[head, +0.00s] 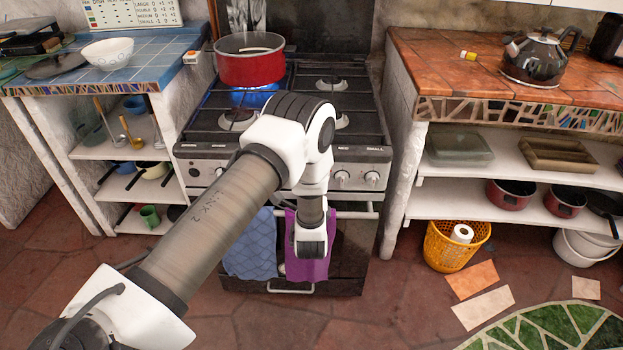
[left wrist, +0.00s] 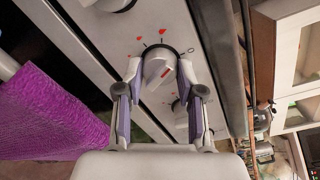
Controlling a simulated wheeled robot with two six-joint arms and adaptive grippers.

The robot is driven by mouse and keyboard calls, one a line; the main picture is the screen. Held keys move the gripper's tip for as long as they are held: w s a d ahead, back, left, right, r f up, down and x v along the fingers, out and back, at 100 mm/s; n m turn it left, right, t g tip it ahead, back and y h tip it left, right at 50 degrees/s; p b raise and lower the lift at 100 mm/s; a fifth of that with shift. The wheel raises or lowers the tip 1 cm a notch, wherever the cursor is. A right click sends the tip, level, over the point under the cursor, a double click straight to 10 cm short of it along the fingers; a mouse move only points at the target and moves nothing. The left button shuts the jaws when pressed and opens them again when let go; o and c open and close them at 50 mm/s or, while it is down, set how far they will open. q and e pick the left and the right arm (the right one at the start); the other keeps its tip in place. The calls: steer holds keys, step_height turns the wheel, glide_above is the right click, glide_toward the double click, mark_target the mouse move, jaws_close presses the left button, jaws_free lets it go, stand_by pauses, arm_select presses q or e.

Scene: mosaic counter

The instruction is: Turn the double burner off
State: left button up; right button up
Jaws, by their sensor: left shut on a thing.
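The stove (head: 345,157) has a row of knobs on its front panel. Red flame symbols are printed on the panel around this knob. In the head view my left arm hides the gripper and the held knob. A blue flame (head: 252,97) shows under the red pot (head: 250,68) at the stove's back left. My right gripper is not in view.
A purple towel (head: 320,268) and a blue towel (head: 250,248) hang on the oven front; the purple one shows close at left in the wrist view. Other knobs (head: 343,177) sit on the panel. Counters flank the stove, with a kettle (head: 538,57) at right.

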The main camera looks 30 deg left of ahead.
arm_select(q)
steer(key=m+p, duration=0.1)
steer(key=m, duration=0.3)
steer(key=shift+m+y, duration=0.3)
steer(key=shift+m, duration=0.1)
stand_by(0.4)
steer(key=o, duration=1.1)
steer(key=shift+o, duration=0.2)
steer(key=v, duration=1.2)
